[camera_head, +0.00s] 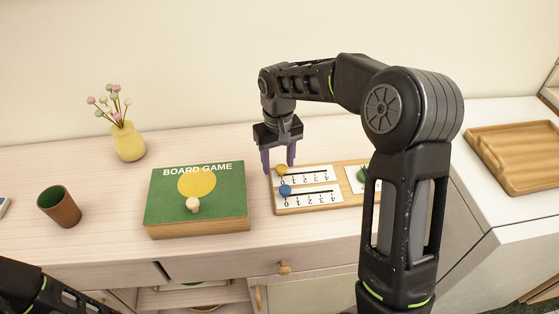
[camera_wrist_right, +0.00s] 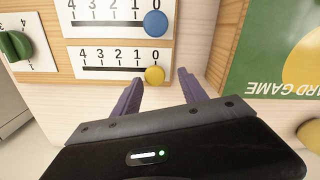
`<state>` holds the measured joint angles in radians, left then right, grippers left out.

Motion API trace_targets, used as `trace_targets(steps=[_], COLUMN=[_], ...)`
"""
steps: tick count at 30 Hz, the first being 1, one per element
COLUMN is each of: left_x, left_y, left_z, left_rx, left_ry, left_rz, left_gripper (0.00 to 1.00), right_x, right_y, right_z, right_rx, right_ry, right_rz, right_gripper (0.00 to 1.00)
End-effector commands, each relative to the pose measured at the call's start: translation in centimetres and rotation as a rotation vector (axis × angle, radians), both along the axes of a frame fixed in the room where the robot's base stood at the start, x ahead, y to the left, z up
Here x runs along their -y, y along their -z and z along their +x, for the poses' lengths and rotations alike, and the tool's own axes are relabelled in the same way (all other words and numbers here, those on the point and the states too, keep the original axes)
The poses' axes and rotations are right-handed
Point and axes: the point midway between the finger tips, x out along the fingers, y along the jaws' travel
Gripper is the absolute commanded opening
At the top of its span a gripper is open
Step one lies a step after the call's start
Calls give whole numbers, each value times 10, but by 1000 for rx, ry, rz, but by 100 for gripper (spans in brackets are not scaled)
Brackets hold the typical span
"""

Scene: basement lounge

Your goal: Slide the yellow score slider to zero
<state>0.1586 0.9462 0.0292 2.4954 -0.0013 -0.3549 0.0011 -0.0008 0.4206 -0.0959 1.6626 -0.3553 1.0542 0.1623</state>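The score board (camera_head: 310,208) lies on the cabinet top with two white number strips. The yellow slider (camera_head: 281,169) stands at the 0 end of its slot; it also shows below the 0 in the right wrist view (camera_wrist_right: 154,75). The blue slider (camera_head: 285,190) is at the 0 end of the other strip, also seen in the wrist view (camera_wrist_right: 155,23). My right gripper (camera_head: 279,167) is open, its purple fingers apart on either side of the yellow slider. In the wrist view the fingertips (camera_wrist_right: 160,78) show a gap around the knob; contact cannot be told. My left gripper is out of view.
A green board game box (camera_head: 160,205) with a pale pawn (camera_head: 193,205) is left of the board. A green dial (camera_wrist_right: 16,45) is on the board's other end. A brown cup (camera_head: 60,207), yellow vase (camera_head: 128,142) and wooden tray (camera_head: 515,157) stand farther off.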

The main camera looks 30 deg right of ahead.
Motion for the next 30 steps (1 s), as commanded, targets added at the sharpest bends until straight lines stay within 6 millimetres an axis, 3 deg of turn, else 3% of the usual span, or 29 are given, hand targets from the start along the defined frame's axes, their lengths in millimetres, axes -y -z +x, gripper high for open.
trace_targets(steps=[10,22,30], left_x=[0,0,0], left_y=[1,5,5], left_z=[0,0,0], left_rx=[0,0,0], left_ry=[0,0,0], left_rz=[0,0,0], left_gripper=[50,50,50], right_x=[1,0,0], right_y=[-6,-66,-78], right_z=[0,1,0], right_rx=[0,2,-1], right_ry=[1,-1,0], right_rz=[-2,-1,0], right_gripper=[50,50,50])
